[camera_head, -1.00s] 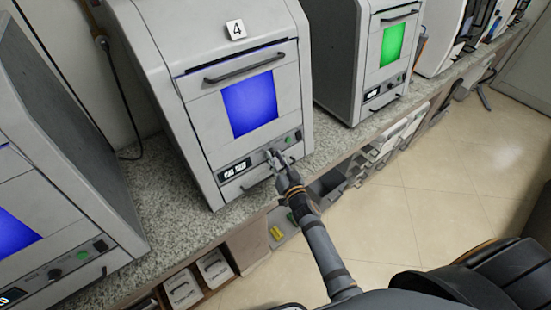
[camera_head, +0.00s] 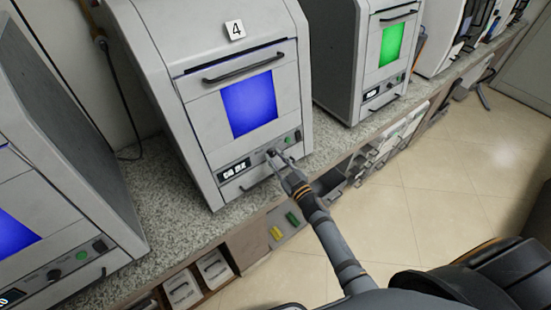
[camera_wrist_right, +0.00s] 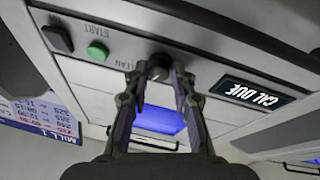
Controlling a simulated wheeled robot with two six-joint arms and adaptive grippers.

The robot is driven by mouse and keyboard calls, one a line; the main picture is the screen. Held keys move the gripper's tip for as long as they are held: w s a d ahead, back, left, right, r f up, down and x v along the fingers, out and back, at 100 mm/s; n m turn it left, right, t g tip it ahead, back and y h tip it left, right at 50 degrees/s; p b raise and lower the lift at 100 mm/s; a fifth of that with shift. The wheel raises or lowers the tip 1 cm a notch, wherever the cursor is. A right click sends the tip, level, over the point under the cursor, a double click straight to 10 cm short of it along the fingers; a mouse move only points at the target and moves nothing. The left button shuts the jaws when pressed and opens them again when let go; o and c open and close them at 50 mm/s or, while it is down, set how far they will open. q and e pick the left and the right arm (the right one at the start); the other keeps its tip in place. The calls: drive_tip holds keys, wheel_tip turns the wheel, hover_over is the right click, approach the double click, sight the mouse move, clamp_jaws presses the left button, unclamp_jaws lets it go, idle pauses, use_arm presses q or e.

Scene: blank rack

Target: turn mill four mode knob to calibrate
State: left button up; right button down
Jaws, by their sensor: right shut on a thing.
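Mill four (camera_head: 190,125) is a grey box machine with a "4" label, a blue window and a dark handle. Its small dark mode knob (camera_wrist_right: 158,66) sits on the lower panel, with an upside-down "CLEAN" label beside it in the wrist view. My right gripper (camera_wrist_right: 158,76) is shut on the knob, one finger on each side; in the head view the gripper (camera_head: 277,159) hides most of it. The knob's pointer is not readable. The mill's display (camera_wrist_right: 255,92) reads "CAL DUE". My left gripper is not in view.
A green START button (camera_wrist_right: 97,51) and a dark square button (camera_wrist_right: 57,39) sit beside the knob. Another mill with a green window (camera_head: 391,44) stands to the right, and one with a blue window (camera_head: 18,230) at lower left. The speckled counter (camera_head: 165,235) runs below.

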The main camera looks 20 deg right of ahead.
drive_tip(key=n+y, duration=0.1)
drive_tip(key=n, duration=0.2)
drive_tip(key=n+y, duration=0.1)
drive_tip(key=n, duration=0.2)
drive_tip(key=shift+d+g, duration=0.15)
drive_tip(key=shift+g, duration=0.25)
drive_tip(key=shift+n+y, duration=0.3)
drive_tip(key=c, duration=1.1)
unclamp_jaws()
drive_tip(key=v, duration=1.2)
